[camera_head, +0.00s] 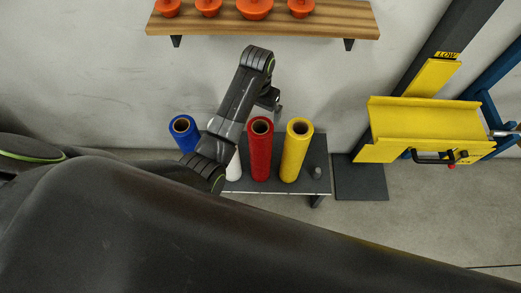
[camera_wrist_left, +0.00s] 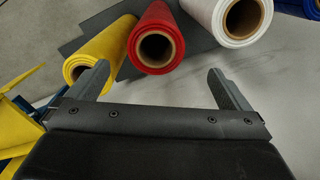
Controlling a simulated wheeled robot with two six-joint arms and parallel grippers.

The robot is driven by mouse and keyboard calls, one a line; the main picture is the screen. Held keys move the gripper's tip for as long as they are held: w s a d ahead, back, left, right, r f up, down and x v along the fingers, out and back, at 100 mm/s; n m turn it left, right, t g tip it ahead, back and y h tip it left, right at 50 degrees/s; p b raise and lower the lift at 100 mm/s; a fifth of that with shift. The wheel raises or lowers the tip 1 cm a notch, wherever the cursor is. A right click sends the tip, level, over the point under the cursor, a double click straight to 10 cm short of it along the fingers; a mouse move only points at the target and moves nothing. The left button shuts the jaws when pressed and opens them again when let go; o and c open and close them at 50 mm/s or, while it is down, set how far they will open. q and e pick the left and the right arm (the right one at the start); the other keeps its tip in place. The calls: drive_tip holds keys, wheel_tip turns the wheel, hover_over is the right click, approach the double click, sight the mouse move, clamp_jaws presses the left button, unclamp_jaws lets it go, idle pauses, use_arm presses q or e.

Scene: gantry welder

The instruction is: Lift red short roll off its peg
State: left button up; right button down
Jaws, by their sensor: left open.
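The red roll (camera_head: 260,150) stands upright on a low rack (camera_head: 250,187), between the white and yellow rolls. In the left wrist view its red body (camera_wrist_left: 152,13) and open cardboard core face the camera; no peg can be made out inside. My left gripper (camera_head: 272,100) is above and behind the red roll's top in the head view, partly hidden by its own wrist. In the wrist view the left gripper (camera_wrist_left: 158,72) has its two fingers wide apart and empty, with the red roll's end beyond the gap. My right gripper is not in view.
The yellow roll (camera_head: 297,152), white roll (camera_head: 235,166) and blue roll (camera_head: 184,132) stand close beside it; my arm partly covers the white one. A small grey stub (camera_head: 318,172) is at the rack's right. A wooden shelf (camera_head: 325,22) and yellow lift cradle (camera_head: 425,122) are nearby.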

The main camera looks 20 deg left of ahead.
sight(260, 129)
use_arm(q)
wheel_tip(260, 129, down, 8)
drive_tip(key=shift+s+f, duration=0.1)
drive_tip(key=shift+f, duration=0.4)
drive_tip(key=shift+d+f, duration=0.1)
drive_tip(key=shift+f, duration=0.1)
drive_tip(key=f, duration=0.4)
drive_tip(key=shift+w+d+f+b, duration=0.2)
drive_tip(key=shift+f+b, duration=0.15)
drive_tip(key=shift+f, duration=0.05)
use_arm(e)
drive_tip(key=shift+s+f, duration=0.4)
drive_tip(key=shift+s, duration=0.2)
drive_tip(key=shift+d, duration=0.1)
